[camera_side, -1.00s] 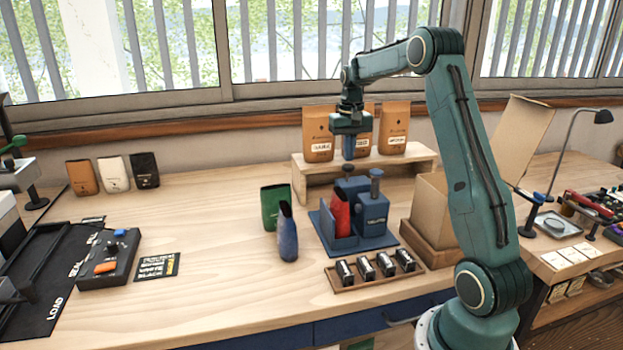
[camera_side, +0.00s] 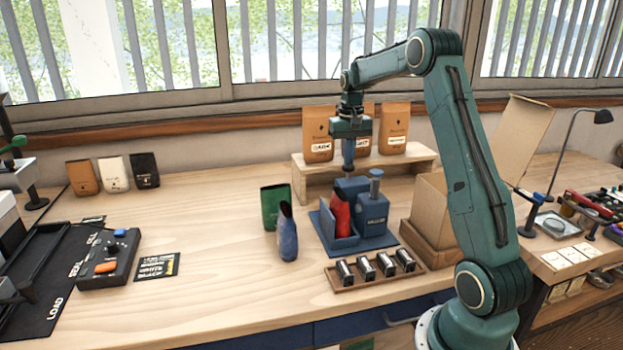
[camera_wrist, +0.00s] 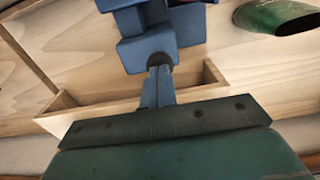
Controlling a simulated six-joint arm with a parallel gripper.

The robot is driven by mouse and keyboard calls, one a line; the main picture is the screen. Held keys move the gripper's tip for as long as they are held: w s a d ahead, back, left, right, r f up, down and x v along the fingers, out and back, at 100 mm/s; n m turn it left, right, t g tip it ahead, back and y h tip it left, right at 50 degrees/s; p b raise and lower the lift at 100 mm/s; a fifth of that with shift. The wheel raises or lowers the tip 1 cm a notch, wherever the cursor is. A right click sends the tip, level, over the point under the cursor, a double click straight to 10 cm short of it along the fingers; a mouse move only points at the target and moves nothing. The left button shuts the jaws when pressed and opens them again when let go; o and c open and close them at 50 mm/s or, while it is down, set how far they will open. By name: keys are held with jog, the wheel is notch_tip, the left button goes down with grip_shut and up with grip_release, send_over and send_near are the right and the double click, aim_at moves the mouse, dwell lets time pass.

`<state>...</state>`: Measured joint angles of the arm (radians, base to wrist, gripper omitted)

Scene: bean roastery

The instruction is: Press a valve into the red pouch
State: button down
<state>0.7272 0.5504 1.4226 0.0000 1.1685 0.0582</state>
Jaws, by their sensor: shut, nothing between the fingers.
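The red pouch (camera_side: 339,212) stands upright in the slot of the blue press (camera_side: 374,214), in the side view. A knobbed plunger (camera_side: 376,183) rises from the press at its right. My gripper (camera_side: 348,170) points down, shut and empty, just above the back of the press and behind the red pouch. In the wrist view my closed fingers (camera_wrist: 158,88) reach toward the blue press (camera_wrist: 148,42); whether they touch it I cannot tell. The red pouch is almost wholly out of the wrist view. Several small black-and-silver pieces stand in a wooden tray (camera_side: 378,281) in front of the press.
A green pouch (camera_side: 271,205) and a blue pouch (camera_side: 287,238) stand left of the press. A wooden riser (camera_side: 302,170) with brown bags is close behind my gripper. A cardboard box (camera_side: 428,212) stands right. The bench between the pouches and the control box (camera_side: 108,262) is mostly clear.

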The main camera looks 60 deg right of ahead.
jog(key=shift+f, duration=1.5)
jog(key=shift+r, duration=3.1)
